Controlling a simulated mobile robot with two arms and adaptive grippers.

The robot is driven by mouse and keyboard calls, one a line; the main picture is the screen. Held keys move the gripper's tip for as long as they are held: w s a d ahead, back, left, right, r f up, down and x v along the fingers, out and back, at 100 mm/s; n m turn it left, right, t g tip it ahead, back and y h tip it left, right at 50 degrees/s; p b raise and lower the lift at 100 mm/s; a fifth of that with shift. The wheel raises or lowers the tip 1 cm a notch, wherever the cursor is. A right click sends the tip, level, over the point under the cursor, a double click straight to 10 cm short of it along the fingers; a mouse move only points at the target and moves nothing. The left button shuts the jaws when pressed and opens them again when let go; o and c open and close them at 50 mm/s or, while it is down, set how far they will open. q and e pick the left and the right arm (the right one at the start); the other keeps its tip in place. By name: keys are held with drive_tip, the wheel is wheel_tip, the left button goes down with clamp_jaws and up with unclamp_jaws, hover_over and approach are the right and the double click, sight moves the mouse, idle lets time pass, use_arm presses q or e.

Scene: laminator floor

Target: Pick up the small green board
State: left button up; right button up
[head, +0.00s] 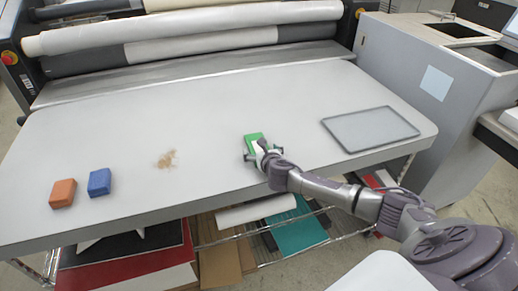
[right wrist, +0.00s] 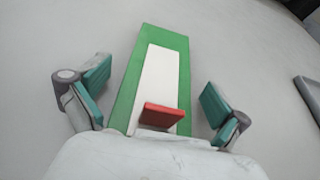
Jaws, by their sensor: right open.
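The small green board (head: 254,139) lies on the grey table, right of its middle. In the right wrist view the green board (right wrist: 126,97) has a white panel on top and a red raised piece at its near end. My right gripper (head: 262,154) is at the board's near end. In the right wrist view my right gripper (right wrist: 154,98) is open, with one finger on each side of the board and gaps between. Its palm hides the board's near end. My left gripper is not in view.
A shallow grey tray (head: 371,149) lies right of the board. An orange block (head: 62,193) and a blue block (head: 99,182) sit at the left of the table (head: 215,110). A brown patch (head: 167,159) is between. Laminator rollers (head: 190,37) span the back.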

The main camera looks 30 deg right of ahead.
drive_tip(key=c, duration=1.2)
drive_tip(key=shift+r, duration=1.55)
drive_tip(key=s+d+r+b, duration=0.2)
drive_tip(key=s+d+r, duration=0.5)
drive_tip(key=s+r, duration=0.1)
drive_tip(key=shift+s+d, duration=0.25)
drive_tip(key=shift+s, duration=0.3)
